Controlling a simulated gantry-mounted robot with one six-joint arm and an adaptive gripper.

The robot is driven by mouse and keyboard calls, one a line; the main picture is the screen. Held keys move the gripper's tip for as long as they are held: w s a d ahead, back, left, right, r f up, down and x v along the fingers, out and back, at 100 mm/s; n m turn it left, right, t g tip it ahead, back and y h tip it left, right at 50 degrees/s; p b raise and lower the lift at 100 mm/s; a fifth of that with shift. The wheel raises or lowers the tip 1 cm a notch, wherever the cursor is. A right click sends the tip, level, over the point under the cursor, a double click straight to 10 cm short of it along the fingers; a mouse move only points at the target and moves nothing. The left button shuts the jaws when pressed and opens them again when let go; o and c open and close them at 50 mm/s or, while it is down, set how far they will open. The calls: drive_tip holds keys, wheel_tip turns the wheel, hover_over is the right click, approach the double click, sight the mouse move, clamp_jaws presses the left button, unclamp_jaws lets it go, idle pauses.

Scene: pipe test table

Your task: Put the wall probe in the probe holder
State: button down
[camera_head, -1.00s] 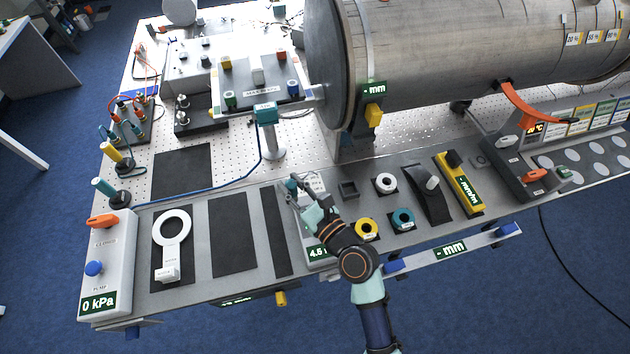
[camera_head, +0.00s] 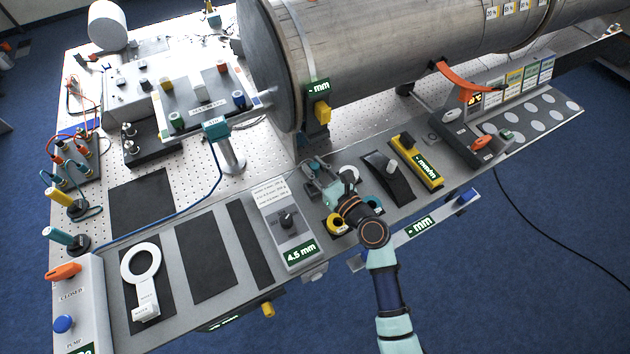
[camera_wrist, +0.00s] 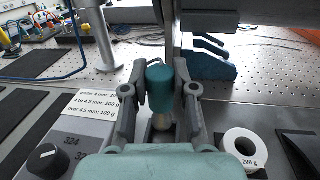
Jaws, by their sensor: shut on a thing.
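The wall probe, a teal-capped cylinder (camera_wrist: 160,85) with a paler metallic lower end, stands roughly upright between my fingers in the wrist view. My gripper (camera_wrist: 160,95) is shut on it. In the head view my gripper (camera_head: 317,170) is over the bench strip right of the 4.5 mm gauge box (camera_head: 289,222), beside the white ring (camera_head: 350,173). The small dark square probe holder is hidden by my gripper in the head view. I cannot tell whether the probe's lower end is inside the holder or above it.
A yellow ring (camera_head: 337,225) lies in front of my gripper, and my arm partly covers a teal ring. A black ramp-shaped stand (camera_head: 388,178) and a yellow gauge (camera_head: 417,160) stand to the right. The large metal pipe (camera_head: 370,60) lies behind.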

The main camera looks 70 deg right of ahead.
wheel_tip(320, 180, down, 5)
drive_tip(key=shift+r+b, duration=0.15)
drive_tip(key=shift+b, duration=1.1)
drive_tip(key=c, duration=0.9)
unclamp_jaws()
drive_tip(key=shift+s+a, duration=0.1)
drive_tip(key=shift+s, duration=0.05)
drive_tip(key=v, duration=1.1)
drive_tip(key=shift+s+a+p, duration=0.3)
drive_tip(key=shift+p, duration=0.1)
